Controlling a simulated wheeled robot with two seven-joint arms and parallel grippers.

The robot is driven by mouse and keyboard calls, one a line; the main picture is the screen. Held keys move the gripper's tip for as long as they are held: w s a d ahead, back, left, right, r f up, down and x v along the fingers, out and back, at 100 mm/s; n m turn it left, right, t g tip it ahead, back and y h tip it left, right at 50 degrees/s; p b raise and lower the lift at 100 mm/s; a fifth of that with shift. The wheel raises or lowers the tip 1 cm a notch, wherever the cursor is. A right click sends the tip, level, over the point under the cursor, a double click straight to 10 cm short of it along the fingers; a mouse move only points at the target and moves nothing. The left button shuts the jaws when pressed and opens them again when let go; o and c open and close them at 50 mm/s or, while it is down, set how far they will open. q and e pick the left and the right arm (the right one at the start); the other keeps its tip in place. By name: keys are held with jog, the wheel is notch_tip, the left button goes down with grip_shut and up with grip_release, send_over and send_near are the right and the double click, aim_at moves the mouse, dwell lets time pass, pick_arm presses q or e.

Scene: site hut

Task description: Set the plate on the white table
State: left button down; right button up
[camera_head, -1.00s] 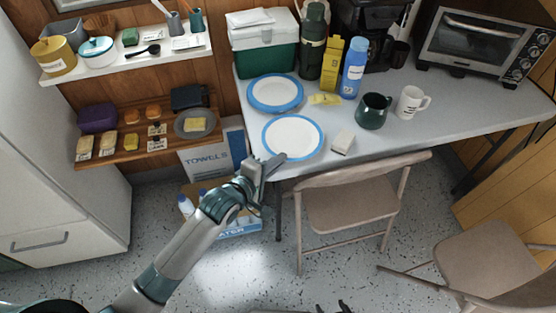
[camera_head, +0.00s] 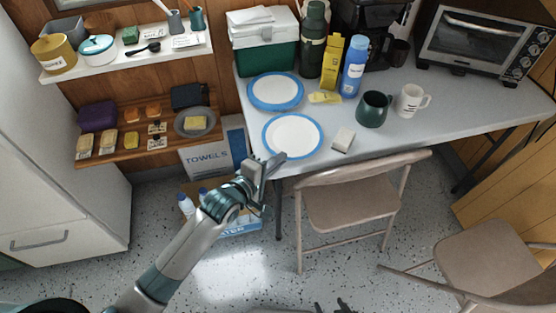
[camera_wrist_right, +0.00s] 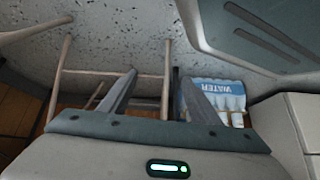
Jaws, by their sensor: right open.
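Two white plates with blue rims lie flat on the white table (camera_head: 455,118) in the head view. The front plate (camera_head: 293,136) is near the table's front left corner, and the back plate (camera_head: 276,92) is behind it. My left gripper (camera_head: 270,162) is at that corner, just off the front plate's near left edge, with its fingers apart and nothing between them. My right gripper (camera_head: 335,307) is low at the bottom edge of the head view, far from the plates. In the right wrist view its fingers (camera_wrist_right: 160,98) are spread and empty.
A sponge (camera_head: 343,140), a green mug (camera_head: 374,109) and a white mug (camera_head: 411,101) stand right of the front plate. Bottles and a cooler (camera_head: 264,45) are at the back. A folding chair (camera_head: 350,205) stands against the table's front.

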pick_arm(q)
jog(key=shift+s+f, duration=0.25)
jog(key=shift+f, duration=0.55)
pick_arm(e)
jog(key=shift+f, duration=0.15)
pick_arm(q)
jog(key=c, duration=2)
grip_release()
pick_arm(e)
jog(key=shift+d, duration=0.1)
pick_arm(q)
jog(key=shift+o, duration=0.4)
jog(key=shift+v, duration=0.8)
jog(key=r+v, duration=0.1)
jog(key=v, duration=1.5)
jog(key=shift+w+r+b, duration=0.25)
jog(key=shift+w+b, duration=0.1)
jog(key=shift+b, duration=0.1)
pick_arm(e)
jog(key=shift+w+d+r, duration=0.15)
jog(key=shift+w+r, duration=0.05)
jog(key=shift+w, duration=0.25)
jog(key=shift+w+d+r, duration=0.1)
jog(key=shift+w+r, duration=0.1)
jog(key=shift+w, duration=0.2)
